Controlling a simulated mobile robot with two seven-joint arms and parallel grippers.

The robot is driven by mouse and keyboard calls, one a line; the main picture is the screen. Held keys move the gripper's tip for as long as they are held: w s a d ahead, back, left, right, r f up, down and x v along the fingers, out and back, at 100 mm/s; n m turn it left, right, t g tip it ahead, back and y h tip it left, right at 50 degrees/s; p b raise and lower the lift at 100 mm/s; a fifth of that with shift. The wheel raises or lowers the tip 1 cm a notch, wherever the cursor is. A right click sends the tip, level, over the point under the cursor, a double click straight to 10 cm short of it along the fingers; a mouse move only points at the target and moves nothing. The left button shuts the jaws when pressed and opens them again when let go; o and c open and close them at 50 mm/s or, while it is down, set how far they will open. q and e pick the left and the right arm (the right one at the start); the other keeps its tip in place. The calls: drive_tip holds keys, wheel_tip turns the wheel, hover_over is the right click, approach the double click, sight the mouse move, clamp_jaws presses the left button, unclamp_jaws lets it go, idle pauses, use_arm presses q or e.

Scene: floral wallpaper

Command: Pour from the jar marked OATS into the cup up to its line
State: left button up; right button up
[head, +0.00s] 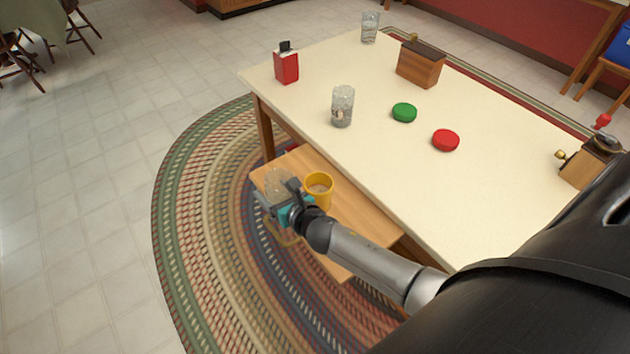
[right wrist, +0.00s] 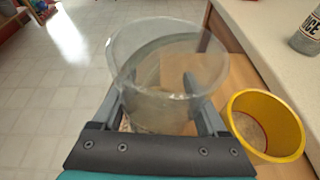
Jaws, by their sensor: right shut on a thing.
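My right gripper (head: 286,203) is shut on a clear glass jar (head: 277,183), held to the left of the yellow cup. In the right wrist view, the jar (right wrist: 165,75) is open at the top and sits between the fingers; its label is not readable and its contents are unclear. My left gripper is not in view.
The cream table (head: 480,190) rises beside the lower bench (head: 352,228).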

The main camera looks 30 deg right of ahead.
sight(270, 180)
drive_tip(key=shift+s+a+f+n+h, duration=0.15)
drive_tip(key=shift+n+h, duration=0.15)
wheel_tip(270, 180, up, 5)
drive_tip(key=p, duration=0.5)
idle(0.4)
